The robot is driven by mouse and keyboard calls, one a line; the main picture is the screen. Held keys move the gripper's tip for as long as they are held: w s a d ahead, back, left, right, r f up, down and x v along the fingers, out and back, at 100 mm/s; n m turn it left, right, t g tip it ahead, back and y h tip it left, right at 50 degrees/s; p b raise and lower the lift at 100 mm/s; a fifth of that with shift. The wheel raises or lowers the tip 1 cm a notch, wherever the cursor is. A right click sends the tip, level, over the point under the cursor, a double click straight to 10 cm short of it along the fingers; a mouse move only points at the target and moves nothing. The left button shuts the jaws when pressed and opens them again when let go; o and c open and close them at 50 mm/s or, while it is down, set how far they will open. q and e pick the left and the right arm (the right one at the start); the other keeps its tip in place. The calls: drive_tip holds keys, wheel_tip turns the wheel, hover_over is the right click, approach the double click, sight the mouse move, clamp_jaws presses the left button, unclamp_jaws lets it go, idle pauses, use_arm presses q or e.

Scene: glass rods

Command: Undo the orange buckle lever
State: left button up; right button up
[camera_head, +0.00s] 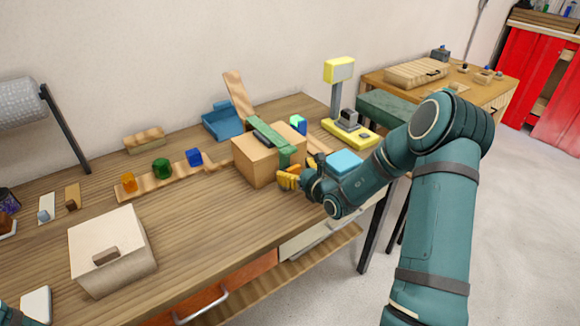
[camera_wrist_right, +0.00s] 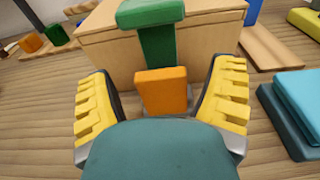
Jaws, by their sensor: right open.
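A light wooden box (camera_head: 257,165) stands on the bench with a green strap (camera_head: 275,141) over its top and down its front. In the right wrist view the strap (camera_wrist_right: 159,48) runs down to the orange buckle lever (camera_wrist_right: 161,91), which stands upright in front of the box (camera_wrist_right: 110,50). My right gripper (camera_head: 289,179) is at the box's front right. Its yellow fingers are open (camera_wrist_right: 162,100), one on each side of the lever, with gaps between. My left gripper is not in view.
Orange, green and blue pieces stand on a wooden strip (camera_head: 178,179) to the left. A lidded pale box (camera_head: 125,240) is at front left. The bench between is clear.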

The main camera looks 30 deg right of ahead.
drive_tip(key=s, duration=0.6)
drive_tip(key=s+r, duration=0.1)
drive_tip(key=s, duration=0.2)
drive_tip(key=shift+d, duration=0.4)
drive_tip(key=shift+s, duration=0.1)
